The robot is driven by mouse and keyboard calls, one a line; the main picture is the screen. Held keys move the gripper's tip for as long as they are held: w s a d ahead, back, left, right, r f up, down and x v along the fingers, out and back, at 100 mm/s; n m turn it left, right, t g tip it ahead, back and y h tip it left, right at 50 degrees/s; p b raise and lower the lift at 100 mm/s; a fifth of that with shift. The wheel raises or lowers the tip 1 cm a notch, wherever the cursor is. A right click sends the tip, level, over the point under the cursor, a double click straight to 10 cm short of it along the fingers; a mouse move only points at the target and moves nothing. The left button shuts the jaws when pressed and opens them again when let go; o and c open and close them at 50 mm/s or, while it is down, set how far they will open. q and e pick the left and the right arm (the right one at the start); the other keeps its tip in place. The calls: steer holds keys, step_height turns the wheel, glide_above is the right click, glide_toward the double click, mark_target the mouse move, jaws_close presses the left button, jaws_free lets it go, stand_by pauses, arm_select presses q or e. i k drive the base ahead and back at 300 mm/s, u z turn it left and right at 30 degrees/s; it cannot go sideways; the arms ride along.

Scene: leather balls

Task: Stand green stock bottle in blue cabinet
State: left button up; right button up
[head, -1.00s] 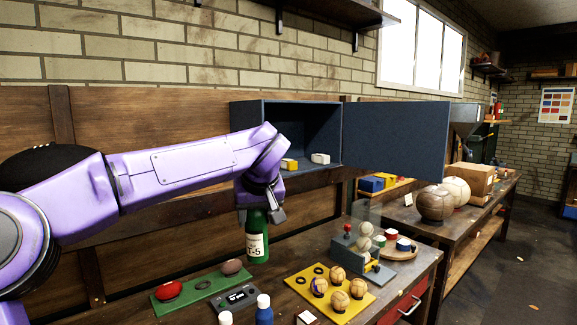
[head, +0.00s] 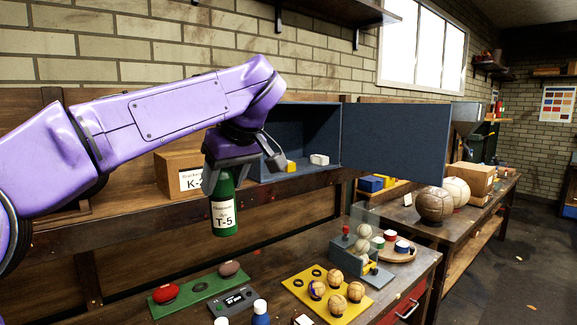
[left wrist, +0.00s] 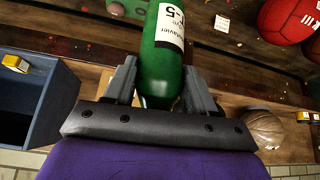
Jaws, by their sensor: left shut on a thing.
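The green stock bottle (head: 224,208), with a white label reading T-5, hangs upright below my left gripper (head: 228,162). The left gripper is shut on its upper part and holds it above the workbench, in front of the shelf. In the left wrist view the bottle (left wrist: 163,55) sits between the two fingers (left wrist: 160,85). The blue cabinet (head: 306,127) stands on the shelf behind and to the right of the gripper, its door (head: 395,142) swung open to the right. My arm covers part of its left side. My right gripper is not in view.
A yellow box (head: 291,167) and a white box (head: 319,160) lie in the cabinet. A cardboard box (head: 175,175) stands left of it on the shelf. Below are a green tray (head: 200,287), a yellow ball tray (head: 327,293) and a grey ball stand (head: 350,262).

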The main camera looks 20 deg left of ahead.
mark_target(268, 174)
steer(key=i, duration=1.4)
